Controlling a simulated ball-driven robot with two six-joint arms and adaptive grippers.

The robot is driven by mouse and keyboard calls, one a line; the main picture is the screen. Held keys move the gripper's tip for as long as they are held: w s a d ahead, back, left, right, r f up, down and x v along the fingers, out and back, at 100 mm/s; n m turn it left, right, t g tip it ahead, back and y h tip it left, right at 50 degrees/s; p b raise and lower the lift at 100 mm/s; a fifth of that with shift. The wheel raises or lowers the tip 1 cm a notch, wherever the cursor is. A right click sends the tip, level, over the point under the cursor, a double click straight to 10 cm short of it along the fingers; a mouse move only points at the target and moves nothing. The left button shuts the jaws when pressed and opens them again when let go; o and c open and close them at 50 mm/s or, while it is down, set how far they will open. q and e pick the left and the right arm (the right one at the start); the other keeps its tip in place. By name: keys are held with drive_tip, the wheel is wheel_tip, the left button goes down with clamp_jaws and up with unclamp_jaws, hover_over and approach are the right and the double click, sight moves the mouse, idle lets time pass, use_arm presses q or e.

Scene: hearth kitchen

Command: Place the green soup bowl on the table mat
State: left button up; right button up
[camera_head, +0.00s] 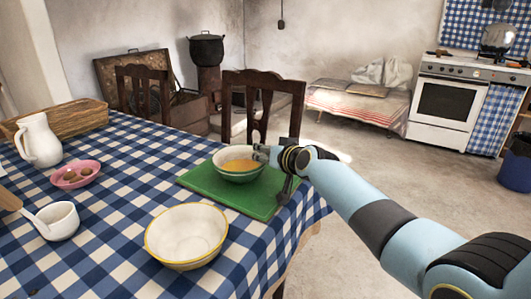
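The green soup bowl (239,172), green-rimmed with a pale outside and orange soup inside, is upright over the green table mat (254,207), near the table's right edge. Whether its base touches the mat is not clear. My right gripper (262,154) comes in from the right and its fingertips are at the bowl's right rim. The fingers are small and partly hidden, so I cannot tell whether they are closed on the rim. My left gripper is not in view.
A yellow-rimmed white bowl (186,236) stands in front of the mat on the checked tablecloth (112,222). A wooden chair (262,84) stands behind the table.

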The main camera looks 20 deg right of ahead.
drive_tip(key=shift+r, duration=0.25)
drive_tip(key=s+d+r+n+t+p, duration=0.1)
drive_tip(key=s+r+p, duration=0.45)
drive_tip(key=s, duration=1.05)
drive_tip(key=s+d+f+g+h, duration=0.1)
drive_tip(key=s+f+g, duration=0.2)
drive_tip(key=s+f, duration=0.65)
drive_tip(key=s+d+f+g+h+b, duration=0.15)
drive_tip(key=s+f, duration=0.45)
drive_tip(key=f, duration=0.7)
drive_tip(key=s+d+f+g, duration=0.2)
drive_tip(key=s+f+g, duration=0.2)
drive_tip(key=s+f, duration=0.6)
drive_tip(key=s+f+g, duration=0.2)
drive_tip(key=s+f, duration=0.2)
drive_tip(key=s, duration=0.4)
drive_tip(key=s+f+g, duration=0.2)
drive_tip(key=s+f, duration=0.2)
drive_tip(key=s, duration=0.5)
drive_tip(key=s+f+n+g, duration=0.1)
drive_tip(key=s+f+g, duration=0.1)
drive_tip(key=s+f, duration=0.3)
drive_tip(key=s, duration=0.4)
drive_tip(key=shift+s+d, duration=0.25)
drive_tip(key=shift+d, duration=0.15)
